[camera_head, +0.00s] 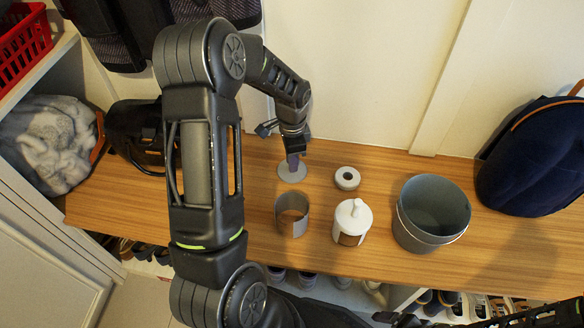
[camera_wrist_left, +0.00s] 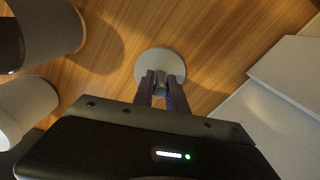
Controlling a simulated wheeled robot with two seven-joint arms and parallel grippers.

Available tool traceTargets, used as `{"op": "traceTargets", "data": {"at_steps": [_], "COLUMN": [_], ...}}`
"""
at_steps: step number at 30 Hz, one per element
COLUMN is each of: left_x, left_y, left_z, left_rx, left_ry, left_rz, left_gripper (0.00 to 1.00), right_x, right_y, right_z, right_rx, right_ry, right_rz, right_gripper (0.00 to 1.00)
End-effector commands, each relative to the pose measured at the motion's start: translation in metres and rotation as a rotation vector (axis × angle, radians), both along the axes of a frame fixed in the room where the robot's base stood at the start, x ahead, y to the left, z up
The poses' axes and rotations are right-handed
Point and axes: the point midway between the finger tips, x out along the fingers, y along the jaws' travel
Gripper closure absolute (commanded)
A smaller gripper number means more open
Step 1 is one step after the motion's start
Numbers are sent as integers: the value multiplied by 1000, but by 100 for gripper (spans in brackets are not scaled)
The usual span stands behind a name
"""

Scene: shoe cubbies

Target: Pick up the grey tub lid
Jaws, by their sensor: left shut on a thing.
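The grey tub lid (camera_head: 286,175) is a flat round disc with a small knob, towards the back of the wooden bench. My left gripper (camera_head: 293,161) points down at it from above and is shut on its knob. In the left wrist view the lid (camera_wrist_left: 160,55) lies beyond the fingertips, with the knob (camera_wrist_left: 160,84) between the two fingers. The disc looks flat; I cannot tell whether it touches the bench. Part of my right arm (camera_head: 540,316) shows at the bottom right edge, its fingers not clear.
On the bench (camera_head: 240,210) are a grey ring (camera_head: 347,178), an open grey cylinder (camera_head: 283,222), a white lidded canister (camera_head: 352,213) and a grey bucket (camera_head: 405,226). The wall rises close behind.

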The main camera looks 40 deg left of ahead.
Motion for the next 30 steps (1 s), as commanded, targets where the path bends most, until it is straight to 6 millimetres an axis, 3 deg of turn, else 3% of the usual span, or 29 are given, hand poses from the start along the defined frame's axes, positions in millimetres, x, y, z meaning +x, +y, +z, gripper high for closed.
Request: {"op": "traceTargets", "data": {"at_steps": [19, 23, 30], "left_x": [0, 1, 1], "left_y": [0, 0, 1], "left_z": [5, 20, 68], "left_rx": [0, 1, 2], "left_ry": [-1, -2, -4], "left_rz": [0, 0, 0], "left_gripper": [100, 100, 100], "right_x": [0, -1, -2], "right_y": [0, 1, 2], "right_z": [2, 7, 20], "right_rx": [0, 1, 4], "right_ry": [1, 2, 4], "right_rz": [0, 3, 6], "right_gripper": [10, 10, 10]}}
